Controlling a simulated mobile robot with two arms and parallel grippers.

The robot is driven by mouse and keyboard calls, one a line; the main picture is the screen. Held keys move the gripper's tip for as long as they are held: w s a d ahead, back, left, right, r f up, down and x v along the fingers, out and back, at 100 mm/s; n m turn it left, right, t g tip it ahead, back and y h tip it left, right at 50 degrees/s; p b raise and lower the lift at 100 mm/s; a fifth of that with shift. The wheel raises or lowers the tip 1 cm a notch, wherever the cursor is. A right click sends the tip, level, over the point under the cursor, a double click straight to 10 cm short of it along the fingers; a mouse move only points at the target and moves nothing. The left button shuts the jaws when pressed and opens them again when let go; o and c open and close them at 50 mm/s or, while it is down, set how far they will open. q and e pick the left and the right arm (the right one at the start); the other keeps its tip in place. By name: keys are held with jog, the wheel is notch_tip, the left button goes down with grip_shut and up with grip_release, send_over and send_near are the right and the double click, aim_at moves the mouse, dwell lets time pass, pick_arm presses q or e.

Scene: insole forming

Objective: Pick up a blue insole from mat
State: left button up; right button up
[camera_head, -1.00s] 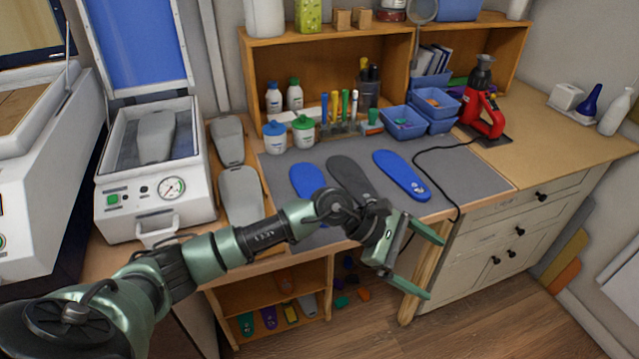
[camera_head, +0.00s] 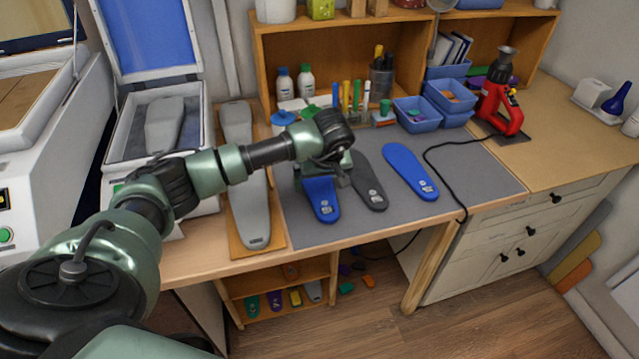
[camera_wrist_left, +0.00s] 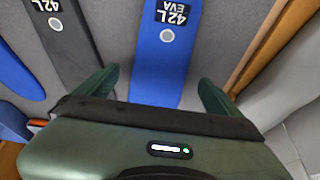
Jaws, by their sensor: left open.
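A blue insole (camera_head: 323,202) lies on the dark grey mat (camera_head: 470,172), its far part hidden under my left gripper (camera_head: 321,178). The gripper is open and points down over this insole. In the left wrist view the same blue insole (camera_wrist_left: 165,58), marked 42L EVA, runs between the two spread fingers (camera_wrist_left: 157,88), with a gap on each side. I cannot tell how high the fingertips are above the mat. A second blue insole (camera_head: 410,171) lies farther right on the mat. My right gripper is not in view.
A dark grey insole (camera_head: 370,184) lies close to the right of the blue one. Grey foot forms (camera_head: 255,205) on a wooden board stand at the left. A black cable (camera_head: 437,150) crosses the mat's right part. Blue bins (camera_head: 418,117) stand behind.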

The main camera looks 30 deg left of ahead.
pick_arm(q)
jog(key=shift+x, duration=1)
jog(key=c, duration=1.4)
